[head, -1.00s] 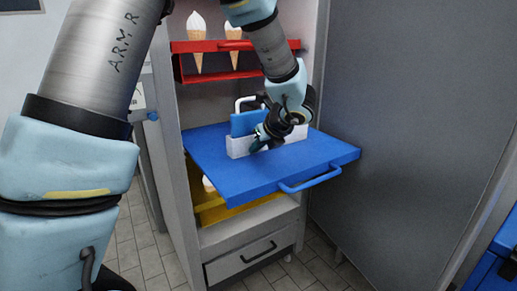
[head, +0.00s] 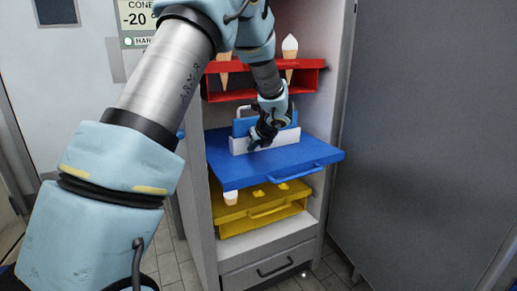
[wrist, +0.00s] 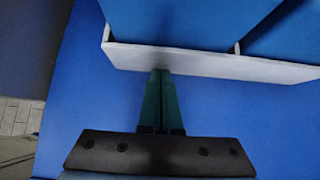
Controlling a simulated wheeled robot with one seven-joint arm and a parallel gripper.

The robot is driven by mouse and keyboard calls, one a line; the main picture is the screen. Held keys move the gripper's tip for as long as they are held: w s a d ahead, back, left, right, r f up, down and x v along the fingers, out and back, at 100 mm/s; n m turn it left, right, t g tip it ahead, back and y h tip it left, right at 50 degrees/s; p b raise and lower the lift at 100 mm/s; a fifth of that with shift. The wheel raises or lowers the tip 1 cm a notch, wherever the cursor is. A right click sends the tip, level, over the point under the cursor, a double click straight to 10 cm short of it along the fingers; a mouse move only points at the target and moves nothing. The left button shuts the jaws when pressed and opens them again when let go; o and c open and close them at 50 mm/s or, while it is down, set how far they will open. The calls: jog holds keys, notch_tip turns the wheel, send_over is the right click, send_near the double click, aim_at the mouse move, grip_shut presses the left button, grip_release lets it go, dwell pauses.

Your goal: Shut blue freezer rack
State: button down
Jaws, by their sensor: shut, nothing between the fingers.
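The blue freezer rack (head: 285,163) sticks out of the open cabinet, between a red rack above and a yellow rack below. Its front bar handle (head: 305,173) faces forward right. A white holder (head: 285,138) with blue pieces stands on it; the holder and blue pieces also show in the wrist view (wrist: 215,65). My gripper (head: 257,142) is over the rack in front of the holder. In the wrist view my gripper (wrist: 160,75) is shut and empty, its fingertips at the white holder's lower edge; whether they touch it I cannot tell.
The red rack (head: 310,78) above holds ice cream cones. The yellow rack (head: 265,210) is below, with a cone at its left. A grey drawer (head: 270,268) is at the bottom. The open grey door (head: 420,130) stands at the right.

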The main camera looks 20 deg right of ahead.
jog(key=shift+w+a, duration=0.2)
jog(key=shift+w, duration=0.75)
